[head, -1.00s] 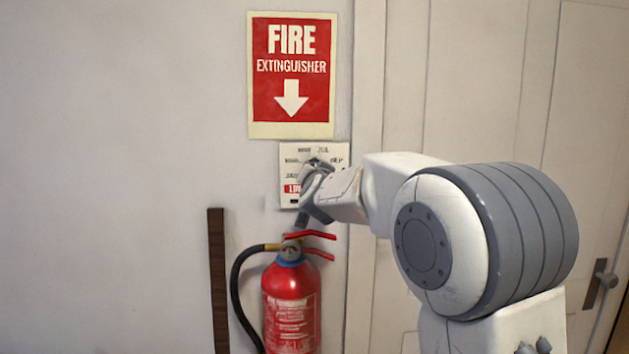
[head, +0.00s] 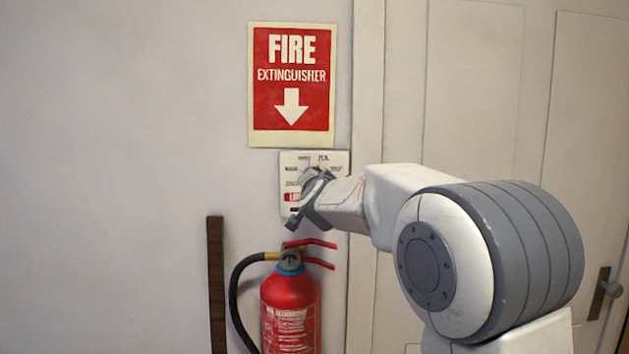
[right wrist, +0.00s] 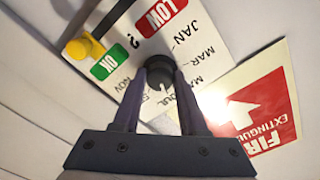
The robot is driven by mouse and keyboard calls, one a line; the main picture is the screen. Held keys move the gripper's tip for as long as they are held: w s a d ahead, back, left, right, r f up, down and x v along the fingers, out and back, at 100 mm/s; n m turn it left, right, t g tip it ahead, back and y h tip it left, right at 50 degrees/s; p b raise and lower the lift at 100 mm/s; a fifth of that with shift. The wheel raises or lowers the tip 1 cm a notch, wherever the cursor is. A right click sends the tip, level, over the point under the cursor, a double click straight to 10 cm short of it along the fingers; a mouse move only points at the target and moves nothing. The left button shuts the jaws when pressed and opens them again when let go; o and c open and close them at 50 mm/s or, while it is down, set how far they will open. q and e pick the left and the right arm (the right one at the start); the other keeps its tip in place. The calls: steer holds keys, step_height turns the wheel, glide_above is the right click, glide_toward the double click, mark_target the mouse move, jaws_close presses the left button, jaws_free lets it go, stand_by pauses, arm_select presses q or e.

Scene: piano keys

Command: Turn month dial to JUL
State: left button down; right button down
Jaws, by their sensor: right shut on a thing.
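The month dial is a black round knob (right wrist: 157,72) on a white card (head: 292,163) mounted on the wall under the fire extinguisher sign. My right gripper (right wrist: 160,78) is shut on the knob, one dark finger on each side. In the right wrist view the card looks turned, with JAN, MAR and NOV printed around the knob. A short white pointer mark shows on the knob's lower side, towards partly hidden lettering between the fingers. I cannot read that lettering with certainty. In the head view my right gripper (head: 308,197) covers the knob. My left gripper is out of view.
A red fire extinguisher (head: 290,308) with a black hose stands just below the card, close under my gripper. The red sign (head: 291,80) hangs above. A door with a handle (head: 604,290) is at right. The wall at left is clear.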

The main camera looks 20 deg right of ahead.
steer(key=shift+c, duration=2.2)
jaws_free()
steer(key=b+v, duration=0.1)
steer(key=v, duration=0.9)
steer(key=shift+s, duration=0.2)
